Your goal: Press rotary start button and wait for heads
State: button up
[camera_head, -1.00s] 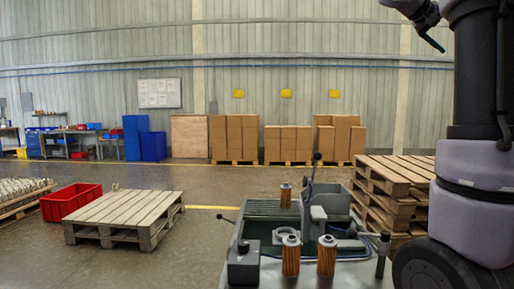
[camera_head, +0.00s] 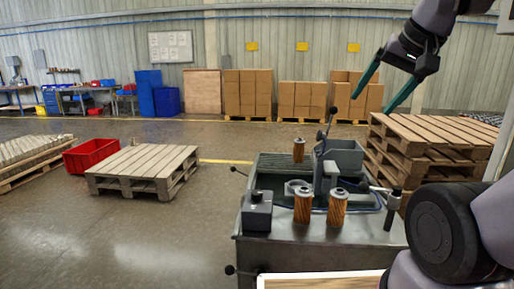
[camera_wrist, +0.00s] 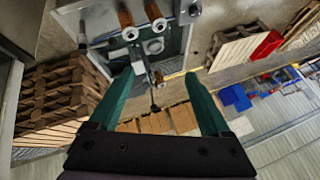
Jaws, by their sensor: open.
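A machine bench (camera_head: 285,245) with a dark green recessed top stands in front of me. A dark control box (camera_head: 257,217) with a small round knob or button on top sits at its front left corner; in the wrist view a box (camera_wrist: 190,12) shows at the top edge. Two orange-brown filter cartridges (camera_head: 303,208) (camera_head: 337,209) stand upright at the bench front, and a third (camera_head: 299,151) stands further back. A grey upright fixture (camera_head: 327,165) with a lever is behind them. My gripper (camera_head: 376,101) is open and empty, raised above the bench's right side, apart from everything.
Stacked wooden pallets (camera_head: 425,140) stand close to the bench's right. A low pallet (camera_head: 145,165) and a red crate (camera_head: 90,154) lie on the floor to the left. Cardboard boxes (camera_head: 248,92) line the back wall. Open floor lies left of the bench.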

grip_shut()
dwell(1.6)
